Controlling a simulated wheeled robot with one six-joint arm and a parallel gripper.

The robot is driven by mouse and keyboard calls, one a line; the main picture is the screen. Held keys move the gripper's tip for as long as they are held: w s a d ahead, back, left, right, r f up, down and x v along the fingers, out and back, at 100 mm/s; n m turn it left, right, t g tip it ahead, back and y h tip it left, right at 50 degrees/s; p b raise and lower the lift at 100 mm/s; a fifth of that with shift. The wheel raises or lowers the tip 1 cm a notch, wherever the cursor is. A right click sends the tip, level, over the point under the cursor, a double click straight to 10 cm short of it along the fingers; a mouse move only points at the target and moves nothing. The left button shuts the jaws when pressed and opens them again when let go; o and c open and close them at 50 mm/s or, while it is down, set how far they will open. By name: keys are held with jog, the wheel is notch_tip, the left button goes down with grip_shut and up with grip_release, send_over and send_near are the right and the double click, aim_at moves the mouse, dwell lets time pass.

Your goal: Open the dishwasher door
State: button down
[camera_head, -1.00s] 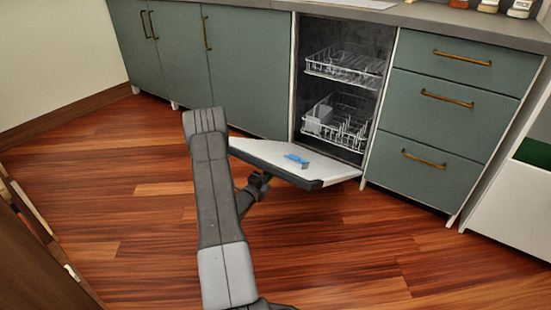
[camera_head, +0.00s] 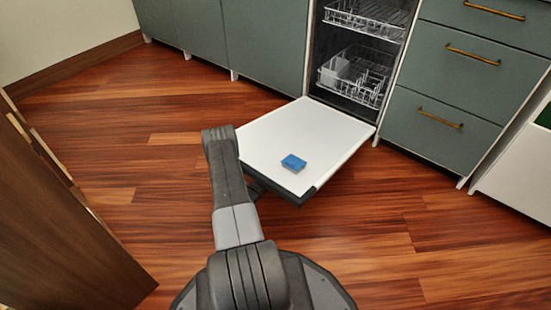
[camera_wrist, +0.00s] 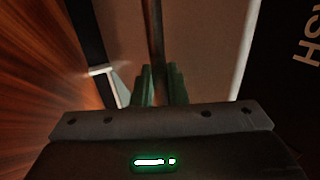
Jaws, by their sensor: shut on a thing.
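The dishwasher door (camera_head: 285,135) is swung far down in the head view, its white inner face turned up and looking close to flat. The dishwasher's dark interior (camera_head: 340,35) stands open behind it. In the wrist view my gripper (camera_wrist: 160,82) has its two greenish fingers on either side of a narrow bar (camera_wrist: 155,40), which appears to be the door's handle; it is shut on it. In the head view my arm reaches to the door's front left side, and the gripper itself is hidden under the door.
Two wire racks, upper (camera_head: 366,16) and lower (camera_head: 352,76), sit inside the dishwasher. Green drawers (camera_head: 440,105) stand to the right, green cabinets (camera_head: 265,45) to the left. A brown wooden panel (camera_head: 60,210) stands at left. The wood floor is clear.

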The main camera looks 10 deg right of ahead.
jog(key=shift+w+f, duration=0.1)
jog(key=shift+f, duration=0.65)
jog(key=shift+h, duration=0.3)
jog(key=c, duration=1.5)
grip_release()
jog(key=shift+d, duration=0.15)
jog(key=shift+c, duration=0.2)
jog(key=v, duration=1.4)
jog(key=shift+p, duration=0.3)
jog(key=shift+w+d+r, duration=0.1)
jog(key=shift+r, duration=0.05)
